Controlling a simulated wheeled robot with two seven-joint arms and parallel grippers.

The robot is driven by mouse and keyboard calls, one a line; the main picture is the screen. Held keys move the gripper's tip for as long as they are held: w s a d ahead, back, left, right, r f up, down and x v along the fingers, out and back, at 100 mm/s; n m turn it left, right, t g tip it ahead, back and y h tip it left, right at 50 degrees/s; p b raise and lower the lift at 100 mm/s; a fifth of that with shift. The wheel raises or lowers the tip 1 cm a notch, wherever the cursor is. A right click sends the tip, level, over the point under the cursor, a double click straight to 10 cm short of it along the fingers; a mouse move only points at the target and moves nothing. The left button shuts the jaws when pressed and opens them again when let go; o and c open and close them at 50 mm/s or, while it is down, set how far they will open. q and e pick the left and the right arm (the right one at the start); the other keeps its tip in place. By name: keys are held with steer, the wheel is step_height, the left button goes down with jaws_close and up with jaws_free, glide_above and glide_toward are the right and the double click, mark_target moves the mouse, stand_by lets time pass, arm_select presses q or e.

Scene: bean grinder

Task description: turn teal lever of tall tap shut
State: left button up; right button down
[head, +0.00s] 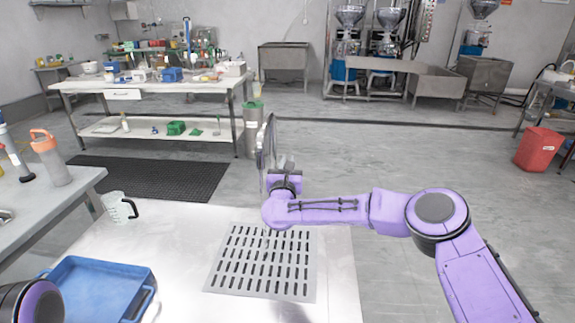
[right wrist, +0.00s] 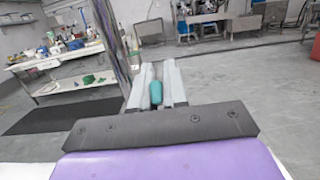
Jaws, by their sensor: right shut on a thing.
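The tall tap (head: 268,140) is a thin, shiny metal post at the far edge of the worktable in the head view. Its post also rises left of my gripper in the right wrist view (right wrist: 108,40). The teal lever (right wrist: 156,93) shows between the two grey fingers of my right gripper (right wrist: 157,85), which is shut on it. In the head view my right gripper (head: 281,163) is beside the tap post, and the lever is hidden there. My left gripper is out of view; only a piece of my left arm shows at the lower left.
A slotted drain plate (head: 262,262) lies on the worktable (head: 340,280). A blue tray (head: 100,285) and a clear jug with a black handle (head: 118,207) stand to the left. A side bench (head: 40,215) holds an orange-topped bottle (head: 50,158).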

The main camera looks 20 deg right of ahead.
steer(key=shift+w+d+r+g+y+p, duration=0.1)
steer(key=shift+w+r+g+y+p, duration=0.25)
steer(key=shift+g, duration=0.25)
steer(key=shift+w+d+r+g+y+p, duration=0.1)
steer(key=shift+r+g+y+p, duration=0.1)
steer(key=shift+g+p, duration=0.3)
steer(key=shift+w+g+y+p, duration=0.25)
steer(key=shift+g+p, duration=0.05)
steer(key=shift+g, duration=0.4)
steer(key=shift+d, duration=0.1)
steer(key=c, duration=1.2)
jaws_free()
steer(key=b+v, duration=0.1)
steer(key=v, duration=0.4)
steer(key=f+b+v, duration=0.1)
steer(key=b+v, duration=0.1)
steer(key=v, duration=0.4)
steer(key=f+b+v, duration=0.1)
steer(key=v, duration=0.4)
steer(key=shift+s+a+b, duration=0.3)
steer(key=shift+s, duration=0.3)
